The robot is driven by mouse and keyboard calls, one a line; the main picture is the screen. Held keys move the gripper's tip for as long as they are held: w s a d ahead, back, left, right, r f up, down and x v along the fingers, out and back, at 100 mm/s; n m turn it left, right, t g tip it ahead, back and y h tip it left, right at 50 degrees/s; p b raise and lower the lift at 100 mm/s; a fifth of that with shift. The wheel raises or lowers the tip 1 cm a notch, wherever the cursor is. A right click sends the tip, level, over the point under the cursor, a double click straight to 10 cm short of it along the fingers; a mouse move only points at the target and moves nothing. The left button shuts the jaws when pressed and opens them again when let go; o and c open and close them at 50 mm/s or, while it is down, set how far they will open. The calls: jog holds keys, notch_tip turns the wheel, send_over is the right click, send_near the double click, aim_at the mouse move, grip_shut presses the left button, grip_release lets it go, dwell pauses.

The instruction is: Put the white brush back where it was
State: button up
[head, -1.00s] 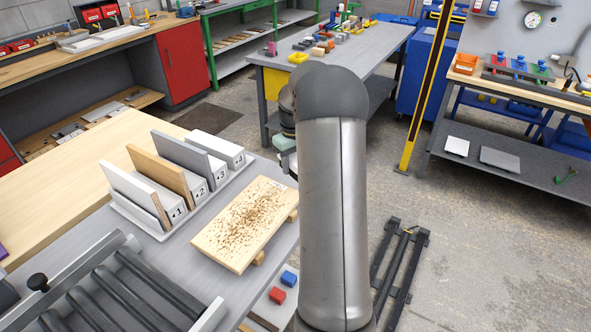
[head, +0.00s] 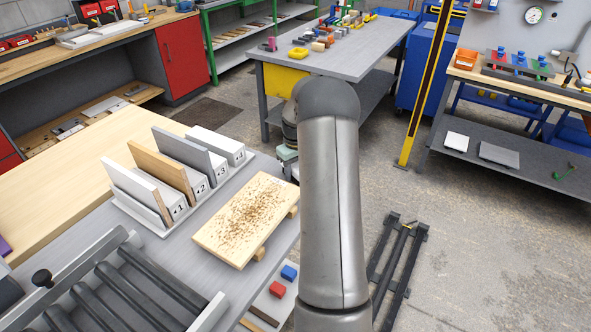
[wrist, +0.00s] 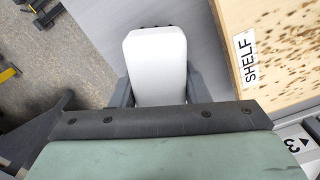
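The white brush (wrist: 157,62) shows in the wrist view as a smooth, rounded white block between the two dark fingers of my gripper (wrist: 160,92). The fingers sit against both its sides, so my gripper looks shut on it. Its bristles cannot be made out. In the head view my arm hides the brush and the fingers. The speckled wooden board (head: 246,218) lies on the grey bench, with crumbs or dust on its top. Its edge labelled SHELF (wrist: 248,60) is right of the brush in the wrist view.
A rack (head: 150,222) with upright boards and numbered slots stands left of the speckled board. Black rollers (head: 125,297) are at the front left. Red (head: 277,289) and blue (head: 289,272) blocks lie below the board. A grey table (head: 340,60) stands behind.

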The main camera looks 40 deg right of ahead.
aim_at(295, 164)
jog(key=o, duration=0.4)
jog(key=shift+c, duration=0.2)
notch_tip(295, 164, up, 12)
jog(key=r+b, duration=0.1)
jog(key=s+a+r, duration=0.2)
jog(key=a, duration=0.7)
jog(key=s+a+r, duration=0.2)
jog(key=s+a, duration=0.4)
jog(key=a, duration=0.5)
jog(key=s+a+f, duration=0.2)
jog(key=s+a, duration=0.4)
jog(key=s, duration=0.4)
jog(key=s+a+f, duration=0.2)
jog(key=s+a, duration=0.5)
jog(key=s, duration=0.3)
jog(key=shift+s+a+f+n+t, duration=0.15)
jog(key=shift+a+f+n+t, duration=0.05)
jog(key=shift+a+n+t, duration=0.1)
